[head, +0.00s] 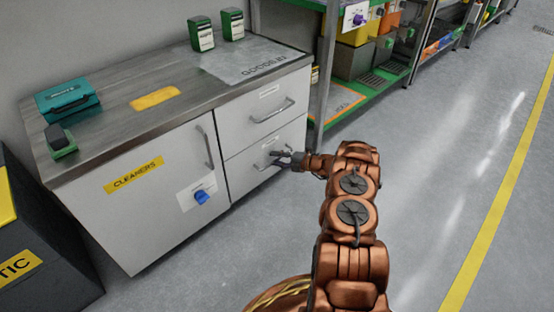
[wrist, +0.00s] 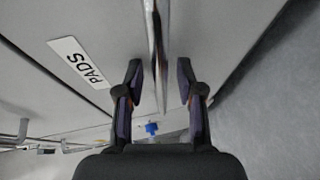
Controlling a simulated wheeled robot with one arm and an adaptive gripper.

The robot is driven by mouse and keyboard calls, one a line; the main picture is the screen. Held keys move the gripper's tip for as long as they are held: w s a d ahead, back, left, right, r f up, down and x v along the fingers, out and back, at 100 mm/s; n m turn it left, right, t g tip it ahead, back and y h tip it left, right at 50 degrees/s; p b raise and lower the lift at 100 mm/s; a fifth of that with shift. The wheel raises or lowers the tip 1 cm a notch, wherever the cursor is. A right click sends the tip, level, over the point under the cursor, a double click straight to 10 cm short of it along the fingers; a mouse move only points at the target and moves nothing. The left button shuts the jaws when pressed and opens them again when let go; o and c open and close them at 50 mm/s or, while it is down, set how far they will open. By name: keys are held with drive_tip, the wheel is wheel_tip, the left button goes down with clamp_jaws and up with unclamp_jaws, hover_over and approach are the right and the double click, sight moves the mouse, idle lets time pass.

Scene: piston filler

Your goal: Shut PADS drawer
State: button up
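The PADS drawer (wrist: 215,45) fills much of the wrist view, with its white PADS label (wrist: 78,63) left of a metal bar handle (wrist: 157,45). In the head view it is the lower drawer (head: 240,168) on the right side of the grey cabinet. My gripper (wrist: 160,85) is open, one finger on each side of the handle, with gaps between bar and fingers. In the head view my gripper (head: 284,160) is at the lower drawer's front, partly hiding its handle. I cannot tell whether the drawer stands slightly out.
The upper drawer (head: 262,108) looks closed. A green shelf rack (head: 345,110) stands right of the cabinet. The floor (head: 450,140) to the right is clear.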

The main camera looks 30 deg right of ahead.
drive_tip(key=shift+s+d, duration=0.1)
drive_tip(key=v, duration=1.1)
drive_tip(key=shift+s+d, duration=0.2)
drive_tip(key=shift+s, duration=0.1)
